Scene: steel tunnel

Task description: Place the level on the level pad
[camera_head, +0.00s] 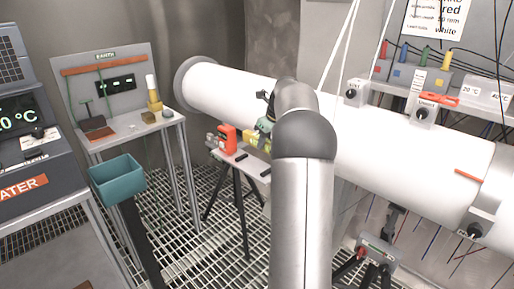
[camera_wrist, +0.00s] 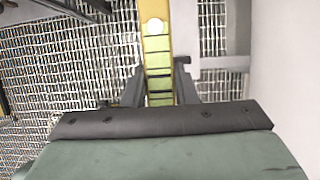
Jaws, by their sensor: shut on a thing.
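The level is a yellow bar with green sections and a pale round spot. In the wrist view the level (camera_wrist: 157,50) runs away from me between the two dark fingers of my gripper (camera_wrist: 157,78), which is shut on it. In the head view my gripper (camera_head: 264,127) is beside the big white pipe, above a small tripod table. The yellow level (camera_head: 255,138) shows there partly, with the rest behind my arm. I cannot pick out the level pad with certainty in either view.
The tripod table (camera_head: 238,160) holds a red-orange device (camera_head: 227,138) and small dark items. The white pipe (camera_head: 400,140) runs close to my arm. A teal bin (camera_head: 117,180) and a bench with a tool board (camera_head: 105,85) stand at the left. The floor is open grating (camera_head: 190,255).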

